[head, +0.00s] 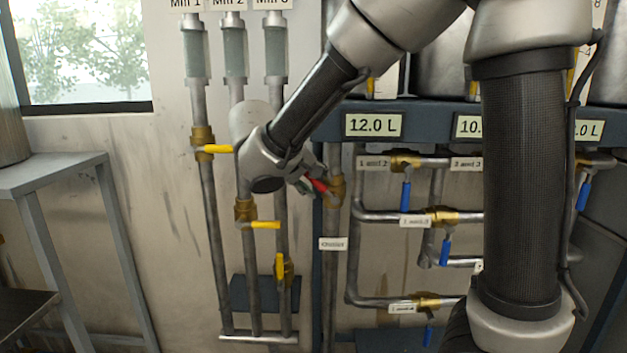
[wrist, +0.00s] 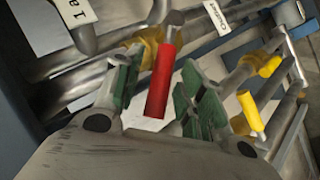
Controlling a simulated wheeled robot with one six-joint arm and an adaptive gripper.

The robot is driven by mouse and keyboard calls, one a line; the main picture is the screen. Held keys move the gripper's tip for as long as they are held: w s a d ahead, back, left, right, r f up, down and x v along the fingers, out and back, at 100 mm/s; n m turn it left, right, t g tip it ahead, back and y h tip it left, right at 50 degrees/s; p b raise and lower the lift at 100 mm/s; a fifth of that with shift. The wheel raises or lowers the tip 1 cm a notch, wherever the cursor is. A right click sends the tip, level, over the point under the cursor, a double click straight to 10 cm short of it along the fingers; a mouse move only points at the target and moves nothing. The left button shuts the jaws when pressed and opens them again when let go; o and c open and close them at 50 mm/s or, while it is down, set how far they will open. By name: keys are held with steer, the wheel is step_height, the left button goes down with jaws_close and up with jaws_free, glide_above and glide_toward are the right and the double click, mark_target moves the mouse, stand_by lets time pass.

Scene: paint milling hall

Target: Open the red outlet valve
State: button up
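The red outlet valve has a red lever (head: 319,185) on a brass body (head: 336,190), on a vertical grey pipe in the middle of the head view. Only a short piece of the lever shows there, pointing left and slightly up from the body, across the pipe. My gripper (head: 306,184) is right at the lever, partly hidden by my wrist. In the wrist view the red lever (wrist: 162,82) stands between the two green-padded fingers of my gripper (wrist: 158,92). The fingers are apart, with gaps visible beside the lever. Contact with it cannot be made out.
Yellow-handled valves (head: 217,149) sit on the mill pipes to the left. Blue-handled valves (head: 406,196) sit on the pipework to the right. A blue shelf edge (head: 420,112) with volume displays runs above. A grey metal table (head: 60,175) stands far left.

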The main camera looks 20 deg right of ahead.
steer(key=v, duration=1.2)
steer(key=shift+f, duration=0.1)
steer(key=shift+c, duration=0.2)
